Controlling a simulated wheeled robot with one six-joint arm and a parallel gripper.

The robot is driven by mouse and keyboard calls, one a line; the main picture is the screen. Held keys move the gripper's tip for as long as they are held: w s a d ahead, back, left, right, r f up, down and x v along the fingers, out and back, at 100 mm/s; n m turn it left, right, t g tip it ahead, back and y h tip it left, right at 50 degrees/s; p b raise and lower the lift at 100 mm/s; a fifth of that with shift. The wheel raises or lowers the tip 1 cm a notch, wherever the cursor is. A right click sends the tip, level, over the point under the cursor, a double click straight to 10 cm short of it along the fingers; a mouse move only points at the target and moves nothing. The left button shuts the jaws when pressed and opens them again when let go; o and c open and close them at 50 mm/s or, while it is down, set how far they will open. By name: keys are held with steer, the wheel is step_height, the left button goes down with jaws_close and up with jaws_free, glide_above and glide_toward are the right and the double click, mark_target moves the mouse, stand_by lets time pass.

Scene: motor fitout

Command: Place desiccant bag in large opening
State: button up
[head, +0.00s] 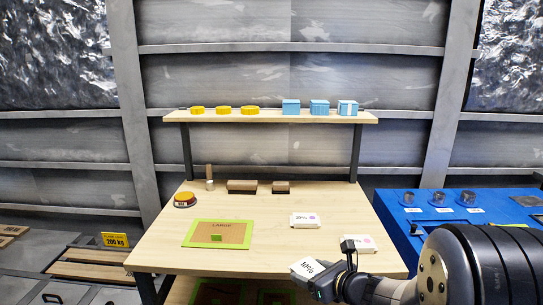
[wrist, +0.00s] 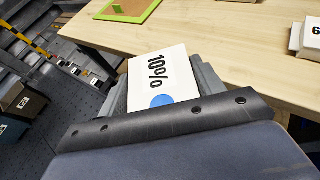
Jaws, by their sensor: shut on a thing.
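My gripper (head: 318,276) is shut on a white desiccant bag (head: 305,269) in front of the table's front edge. In the wrist view the bag (wrist: 157,75) shows "10%" and a blue dot, held between the two fingers. The large opening's place is a green frame (head: 187,238) on the table's left part, with a brown panel (head: 232,230) marked "LARGE" inside it. A small green block (head: 216,238) stands on the panel. The panel hides whatever lies beneath. The bag is apart from the frame, to its right and nearer me.
Two other white bags (head: 304,220) (head: 360,242) lie on the table's right part. A red-and-yellow button (head: 185,199) and brown blocks (head: 242,186) stand further back. A raised shelf (head: 265,116) holds yellow and blue items. A blue table (head: 395,218) is at right. The table's middle is clear.

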steer(key=d+f+m+t+h, duration=0.2)
steer(key=d+f+m+h, duration=0.2)
steer(key=d+f, duration=0.15)
step_height(320, 180, up, 12)
steer(key=p, duration=1.2)
steer(key=shift+r, duration=0.25)
